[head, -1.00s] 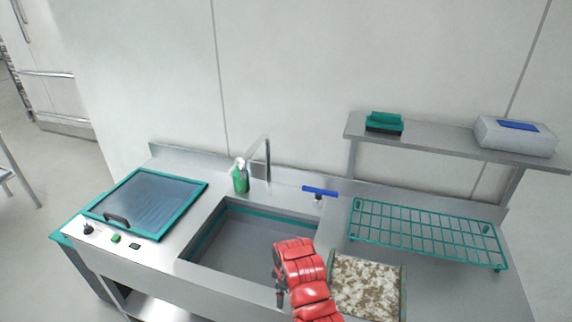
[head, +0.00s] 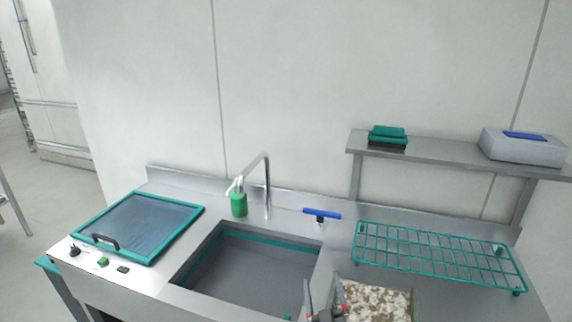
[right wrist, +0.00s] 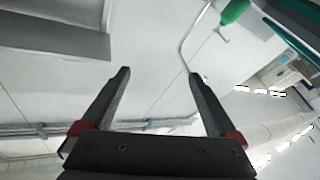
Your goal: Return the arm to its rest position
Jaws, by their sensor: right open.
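My right gripper (head: 323,300) shows at the bottom of the head view, over the right front edge of the sink, beside a brown-and-white speckled tray. In the right wrist view its two dark fingers (right wrist: 160,82) are spread apart with nothing between them. The red arm links are out of the head view. My left gripper is in neither view.
The sink (head: 240,262) has a tap (head: 267,185) and green soap bottle (head: 238,203) behind it. The speckled tray (head: 375,302) lies right of it, near a green wire rack (head: 435,256). A green-framed lid (head: 140,227) is left. A shelf (head: 430,150) stands behind.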

